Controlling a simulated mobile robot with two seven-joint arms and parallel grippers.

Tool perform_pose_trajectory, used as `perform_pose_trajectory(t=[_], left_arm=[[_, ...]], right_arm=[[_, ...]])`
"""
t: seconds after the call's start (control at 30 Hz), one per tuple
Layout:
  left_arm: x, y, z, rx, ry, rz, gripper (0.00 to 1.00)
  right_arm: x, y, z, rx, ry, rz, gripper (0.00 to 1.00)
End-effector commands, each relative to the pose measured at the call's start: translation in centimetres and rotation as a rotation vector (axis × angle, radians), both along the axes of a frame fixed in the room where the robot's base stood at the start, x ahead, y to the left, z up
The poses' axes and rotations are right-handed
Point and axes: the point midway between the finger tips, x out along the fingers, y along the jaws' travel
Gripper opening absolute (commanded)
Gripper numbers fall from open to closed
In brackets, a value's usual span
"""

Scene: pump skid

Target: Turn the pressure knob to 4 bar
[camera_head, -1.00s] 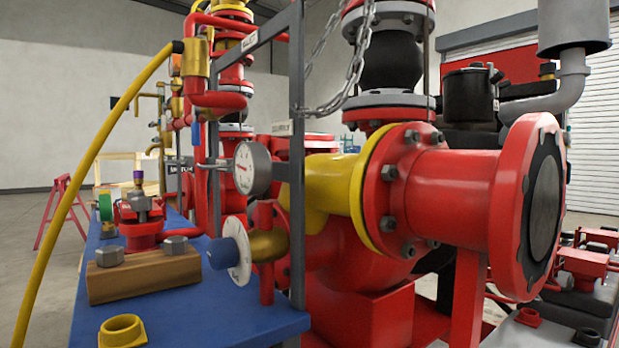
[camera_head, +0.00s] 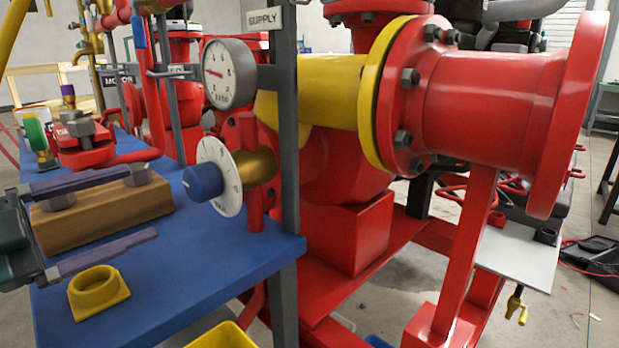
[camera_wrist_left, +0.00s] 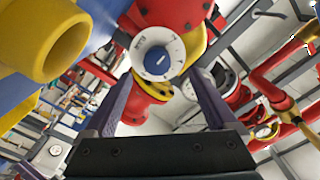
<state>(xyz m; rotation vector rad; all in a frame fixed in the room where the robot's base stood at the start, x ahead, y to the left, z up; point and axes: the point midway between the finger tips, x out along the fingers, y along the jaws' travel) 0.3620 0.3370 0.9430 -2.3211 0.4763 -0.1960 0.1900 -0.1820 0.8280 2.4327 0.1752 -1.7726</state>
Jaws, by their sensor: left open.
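The pressure knob (camera_head: 203,182) is a blue cylinder on a round white dial plate (camera_head: 228,178), on a brass valve body (camera_head: 256,168) at the right end of the blue bench. Above it is a round white pressure gauge (camera_head: 229,72) with a red needle; its numbers are too small to read. My left gripper (camera_head: 155,208) is open and empty, left of the knob and apart from it, over the bench. In the left wrist view the knob (camera_wrist_left: 156,58) and dial lie ahead, between and beyond the open fingers (camera_wrist_left: 158,95). My right gripper is not in view.
On the blue bench (camera_head: 180,265) stand a wooden block (camera_head: 105,212) with bolts, close to my left fingers, and a yellow socket (camera_head: 98,290). A grey post (camera_head: 285,150) stands right of the dial. A large red and yellow pipe (camera_head: 470,95) fills the right.

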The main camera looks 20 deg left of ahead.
Motion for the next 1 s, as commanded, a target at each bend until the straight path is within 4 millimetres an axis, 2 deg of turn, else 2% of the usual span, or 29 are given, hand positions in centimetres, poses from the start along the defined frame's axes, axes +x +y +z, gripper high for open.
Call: perform_pose_trajectory(t=[0.17,0.6,0.8,1.0], left_arm=[[0.6,-0.6,0.0,0.006,-0.003,-0.038,0.91],[7.4,-3.7,0.0,0.005,-0.004,-0.034,0.91],[8.6,-4.4,0.0,0.005,-0.002,-0.034,0.91],[8.7,-4.4,0.0,0.005,-0.002,-0.034,0.91]], right_arm=[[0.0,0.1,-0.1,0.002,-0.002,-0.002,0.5],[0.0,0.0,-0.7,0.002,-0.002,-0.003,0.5],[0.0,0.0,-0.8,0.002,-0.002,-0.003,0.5],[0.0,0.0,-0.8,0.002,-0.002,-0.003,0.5]])
